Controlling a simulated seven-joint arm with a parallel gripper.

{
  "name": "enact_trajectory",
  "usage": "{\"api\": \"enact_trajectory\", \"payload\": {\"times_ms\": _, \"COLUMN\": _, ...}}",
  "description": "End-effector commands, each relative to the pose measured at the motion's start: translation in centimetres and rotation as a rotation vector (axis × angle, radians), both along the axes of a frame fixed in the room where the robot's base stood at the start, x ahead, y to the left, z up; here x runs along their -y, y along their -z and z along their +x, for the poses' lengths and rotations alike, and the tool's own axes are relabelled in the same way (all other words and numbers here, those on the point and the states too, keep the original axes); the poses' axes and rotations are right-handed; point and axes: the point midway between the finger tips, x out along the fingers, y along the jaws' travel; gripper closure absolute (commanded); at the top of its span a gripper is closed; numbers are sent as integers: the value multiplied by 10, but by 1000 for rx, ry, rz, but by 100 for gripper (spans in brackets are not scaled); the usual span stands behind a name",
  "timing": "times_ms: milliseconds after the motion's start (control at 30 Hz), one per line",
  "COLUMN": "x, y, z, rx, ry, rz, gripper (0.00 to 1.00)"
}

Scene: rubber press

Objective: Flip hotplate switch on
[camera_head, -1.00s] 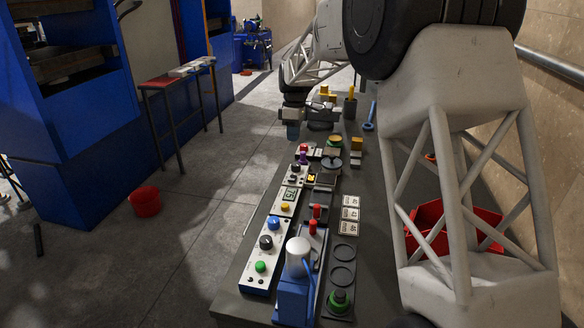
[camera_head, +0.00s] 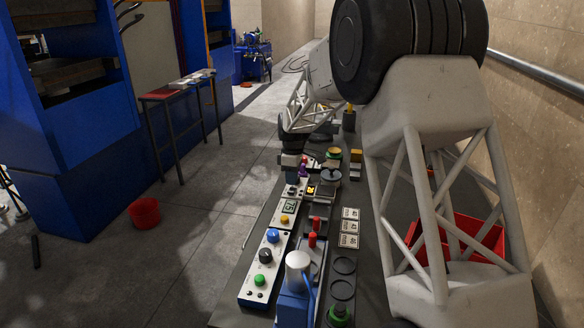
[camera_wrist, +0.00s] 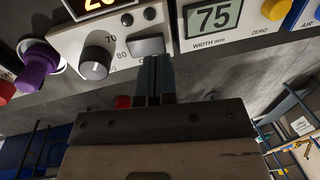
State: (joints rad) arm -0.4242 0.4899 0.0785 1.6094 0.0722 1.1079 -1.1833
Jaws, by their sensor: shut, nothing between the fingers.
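The hotplate's white control panel (camera_wrist: 160,20) shows in the wrist view, with a lit orange display (camera_wrist: 90,4), a grey knob (camera_wrist: 96,62) marked 70 and 80, and a grey rocker switch (camera_wrist: 146,45). My gripper (camera_wrist: 154,58) is shut and empty. Its fingertips are at the lower edge of the switch; I cannot tell whether they touch it. The lettering under the switch is partly hidden by the fingers. In the head view my gripper (camera_head: 290,172) is low at the far part of the bench row, beside the small panel (camera_head: 293,190).
A width display (camera_wrist: 213,17) reading 75 is beside the hotplate panel, and a purple knob (camera_wrist: 38,66) is on its other side. A blue button (camera_head: 273,236) and a green button (camera_head: 259,280) are on the nearer console. A red bin (camera_head: 462,240) stands behind my arm.

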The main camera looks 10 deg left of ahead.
Motion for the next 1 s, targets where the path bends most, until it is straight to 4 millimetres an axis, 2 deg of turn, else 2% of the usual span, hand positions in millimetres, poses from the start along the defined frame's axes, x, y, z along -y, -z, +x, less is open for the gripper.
{"api": "enact_trajectory", "payload": {"times_ms": 100, "x": 0, "y": 14, "z": -2, "rx": -1, "ry": 0, "rz": -1, "gripper": 100}}
{"api": "enact_trajectory", "payload": {"times_ms": 300, "x": 0, "y": 26, "z": -4, "rx": 0, "ry": 0, "rz": 0, "gripper": 100}}
{"api": "enact_trajectory", "payload": {"times_ms": 1000, "x": 0, "y": 32, "z": -7, "rx": 54, "ry": 0, "rz": -2, "gripper": 100}}
